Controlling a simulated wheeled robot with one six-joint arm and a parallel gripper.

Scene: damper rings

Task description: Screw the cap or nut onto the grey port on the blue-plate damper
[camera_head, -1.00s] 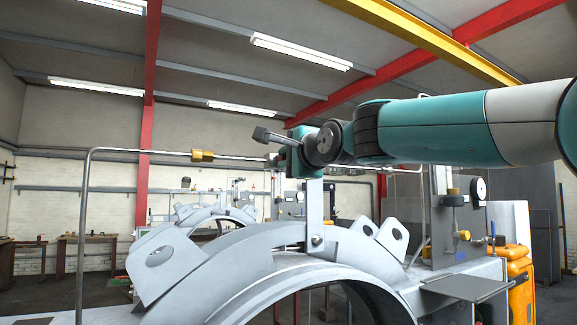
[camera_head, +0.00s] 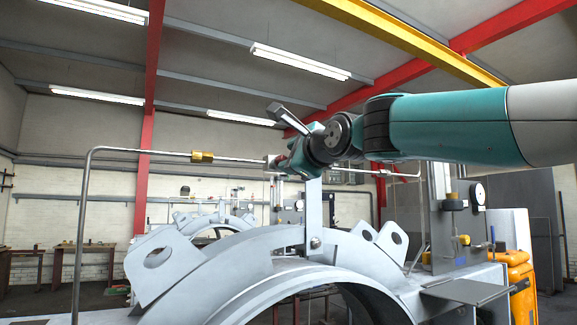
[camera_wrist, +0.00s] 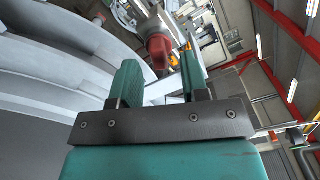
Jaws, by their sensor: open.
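My gripper (camera_head: 283,166) is in the upper middle of the head view, above the large grey ring. In the wrist view my gripper (camera_wrist: 158,82) shows two green fingers set apart, with nothing held between them. Just beyond the fingertips is a red cap-like part (camera_wrist: 160,48) at the end of a grey cylinder. It is apart from the fingers as far as I can see. A small blue tag (camera_head: 464,239) is on the equipment at the right. The grey port cannot be made out clearly, and I see no loose cap or nut.
The grey ring (camera_head: 245,255) with upright lugs fills the space below my arm. Gauge equipment (camera_head: 453,205) and an orange canister (camera_head: 521,280) stand at the right.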

